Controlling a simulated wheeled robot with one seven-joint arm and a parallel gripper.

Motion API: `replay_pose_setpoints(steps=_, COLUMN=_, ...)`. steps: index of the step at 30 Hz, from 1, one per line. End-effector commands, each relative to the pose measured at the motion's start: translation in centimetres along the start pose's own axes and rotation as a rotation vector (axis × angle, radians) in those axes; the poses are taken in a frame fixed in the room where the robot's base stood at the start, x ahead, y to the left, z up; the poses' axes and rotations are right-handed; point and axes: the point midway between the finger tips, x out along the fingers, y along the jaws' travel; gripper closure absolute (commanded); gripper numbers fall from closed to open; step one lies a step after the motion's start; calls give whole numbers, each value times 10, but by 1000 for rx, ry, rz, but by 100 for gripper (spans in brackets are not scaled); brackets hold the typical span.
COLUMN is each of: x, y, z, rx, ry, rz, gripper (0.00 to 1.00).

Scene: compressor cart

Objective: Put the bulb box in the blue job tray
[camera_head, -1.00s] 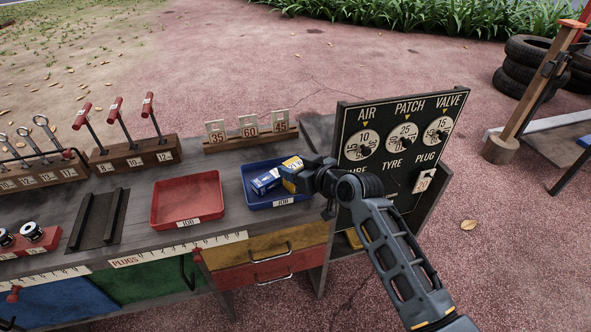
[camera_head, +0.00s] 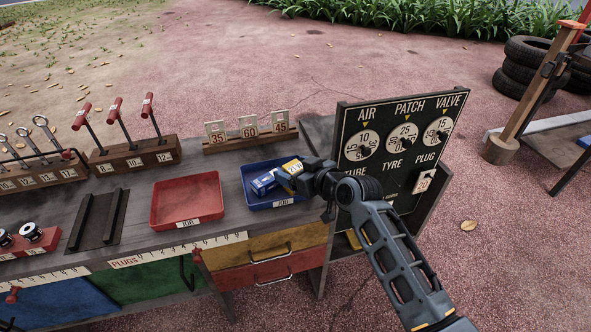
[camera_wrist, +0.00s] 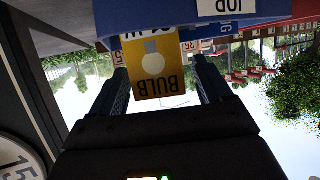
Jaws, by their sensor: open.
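The bulb box (camera_head: 292,166), yellow with dark lettering, is at the right part of the blue job tray (camera_head: 285,203). In the wrist view the bulb box (camera_wrist: 158,70) shows its bulb picture upside down, with the tray's blue wall (camera_wrist: 180,22) above it. My gripper (camera_head: 293,178) is over the tray's right side. Its fingers (camera_wrist: 163,85) stand open on either side of the box, with gaps visible. Part of the box is hidden by my gripper in the head view; whether its base touches the tray floor I cannot tell.
A blue and white box (camera_head: 263,183) lies in the tray, left of the bulb box. An empty red tray (camera_head: 187,220) is further left. The upright gauge board (camera_head: 400,150) stands close on the right. A numbered card rack (camera_head: 250,138) is behind.

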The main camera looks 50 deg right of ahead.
Motion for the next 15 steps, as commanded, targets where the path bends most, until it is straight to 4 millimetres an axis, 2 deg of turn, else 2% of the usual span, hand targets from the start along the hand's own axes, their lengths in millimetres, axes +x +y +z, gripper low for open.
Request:
replay_pose_setpoints(steps=5, x=-22, y=0, z=0, rx=-1, ry=-2, rz=1, gripper=22)
replay_pose_setpoints(steps=15, x=-91, y=0, z=0, rx=-1, ry=-1, rz=1, gripper=22)
